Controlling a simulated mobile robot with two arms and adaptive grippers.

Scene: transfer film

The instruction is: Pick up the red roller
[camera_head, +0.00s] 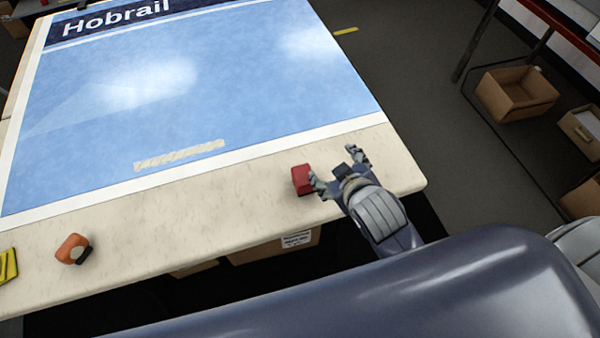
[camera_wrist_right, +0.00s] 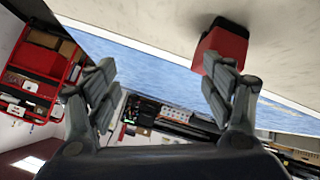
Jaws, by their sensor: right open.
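The red roller (camera_head: 302,180) shows as a small red block on the pale tabletop near its front edge. My right gripper (camera_head: 337,167) is open at the table's front right edge. The roller is beside its left finger in the head view, touching or very close, not between the fingers. In the right wrist view the roller (camera_wrist_right: 226,43), red with a dark end, sits behind and above the right-hand finger, which partly hides it. The space between the open fingers (camera_wrist_right: 160,72) is empty. My left gripper is not in view.
A blue film sheet (camera_head: 230,100) marked Hobrail covers most of the table (camera_head: 200,210). An orange and black tool (camera_head: 73,249) and a yellow item (camera_head: 8,266) lie at front left. Cardboard boxes (camera_head: 515,93) stand on a rack at right. The tabletop between the orange tool and roller is clear.

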